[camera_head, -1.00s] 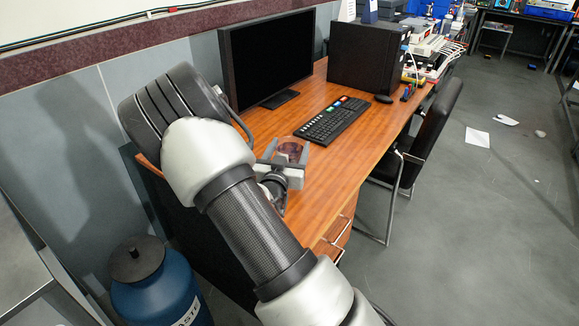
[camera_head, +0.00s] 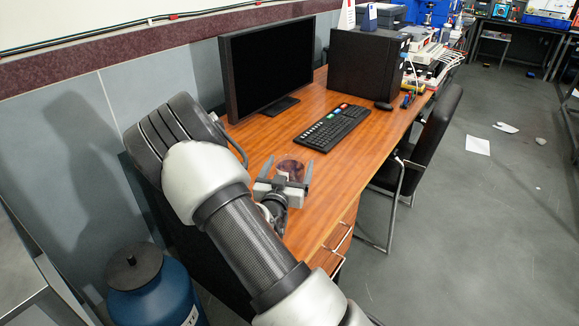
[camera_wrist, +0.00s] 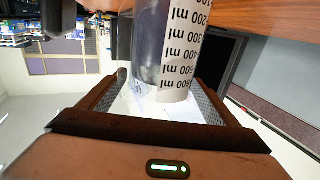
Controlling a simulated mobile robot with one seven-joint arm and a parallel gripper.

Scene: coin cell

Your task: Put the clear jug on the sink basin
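The clear jug (camera_head: 291,167) stands on the near part of the wooden desk (camera_head: 327,181), looking purplish in the head view. In the wrist view the jug (camera_wrist: 168,40) shows black millilitre markings and fills much of the space between the fingers. My gripper (camera_head: 289,163) is open, with one finger on each side of the jug. Small gaps seem to show between the fingers and the jug. The sink basin is not in view.
A black keyboard (camera_head: 332,128), a monitor (camera_head: 268,64) and a dark computer case (camera_head: 365,67) are farther along the desk. A black chair (camera_head: 432,135) stands at its right side. A blue waste drum (camera_head: 155,292) stands on the floor at lower left. The floor at right is mostly clear.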

